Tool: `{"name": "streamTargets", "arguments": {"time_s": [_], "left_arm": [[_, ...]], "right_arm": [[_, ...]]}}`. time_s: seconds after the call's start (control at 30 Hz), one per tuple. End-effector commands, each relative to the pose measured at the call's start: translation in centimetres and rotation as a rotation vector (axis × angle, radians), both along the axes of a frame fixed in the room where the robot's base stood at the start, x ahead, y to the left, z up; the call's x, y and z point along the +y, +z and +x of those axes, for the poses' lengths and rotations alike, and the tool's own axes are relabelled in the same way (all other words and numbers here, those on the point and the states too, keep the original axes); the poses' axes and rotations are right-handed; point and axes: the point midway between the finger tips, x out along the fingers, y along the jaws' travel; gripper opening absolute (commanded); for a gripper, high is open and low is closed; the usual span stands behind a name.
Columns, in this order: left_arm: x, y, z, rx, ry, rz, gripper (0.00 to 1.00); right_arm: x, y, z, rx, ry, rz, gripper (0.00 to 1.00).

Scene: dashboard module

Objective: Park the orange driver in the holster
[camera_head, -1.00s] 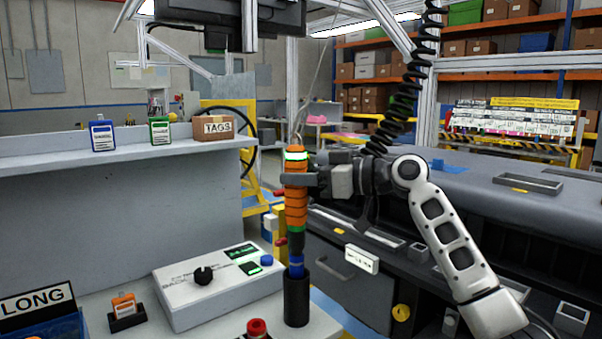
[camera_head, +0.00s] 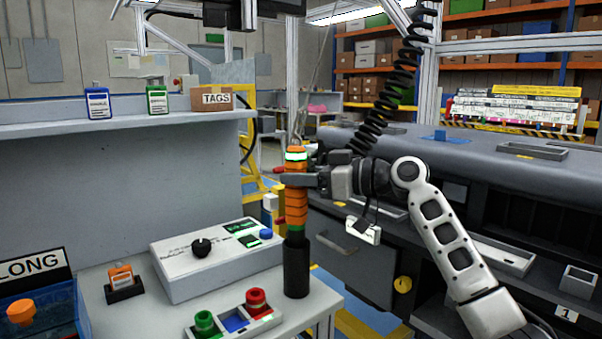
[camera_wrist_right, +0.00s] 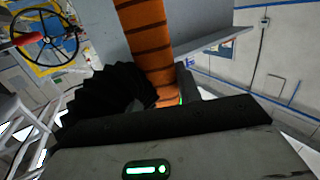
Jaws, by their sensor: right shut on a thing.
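The orange driver (camera_head: 294,208) stands upright with its lower end inside the black cylindrical holster (camera_head: 296,268) at the right edge of the bench. In the right wrist view the orange grip (camera_wrist_right: 147,45) runs down between the fingers. My left gripper is not in view.
A white control box (camera_head: 215,260) with a knob stands left of the holster. A button panel (camera_head: 234,320) is in front. A black coiled cable (camera_head: 385,110) hangs behind my right gripper. The dark dashboard (camera_head: 450,150) lies to the right.

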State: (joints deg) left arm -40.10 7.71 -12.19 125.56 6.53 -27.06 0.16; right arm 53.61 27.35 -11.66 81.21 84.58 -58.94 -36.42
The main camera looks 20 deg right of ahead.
Motion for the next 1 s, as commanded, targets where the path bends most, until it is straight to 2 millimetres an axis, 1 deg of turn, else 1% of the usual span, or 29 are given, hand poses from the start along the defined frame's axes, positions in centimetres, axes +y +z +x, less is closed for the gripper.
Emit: {"name": "streamTargets", "arguments": {"time_s": [0.03,0.1,0.27,0.4,0.6,1.0], "left_arm": [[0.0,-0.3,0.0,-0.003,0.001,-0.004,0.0],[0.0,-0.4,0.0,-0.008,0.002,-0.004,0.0],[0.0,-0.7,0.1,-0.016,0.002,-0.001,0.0],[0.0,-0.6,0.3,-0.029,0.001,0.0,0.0],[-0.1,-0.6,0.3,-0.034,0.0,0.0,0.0],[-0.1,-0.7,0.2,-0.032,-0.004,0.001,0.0]], "right_arm": [[0.1,-0.7,0.0,0.001,0.001,0.0,0.0],[0.0,-1.2,0.0,0.001,0.001,0.0,0.0],[0.0,-2.1,0.0,0.001,0.001,0.0,0.0],[0.1,-2.7,0.0,0.001,0.001,0.001,0.0],[0.1,-3.0,0.0,0.0,0.001,0.0,0.0],[0.1,-3.1,0.0,0.001,0.001,-0.001,0.0]]}}
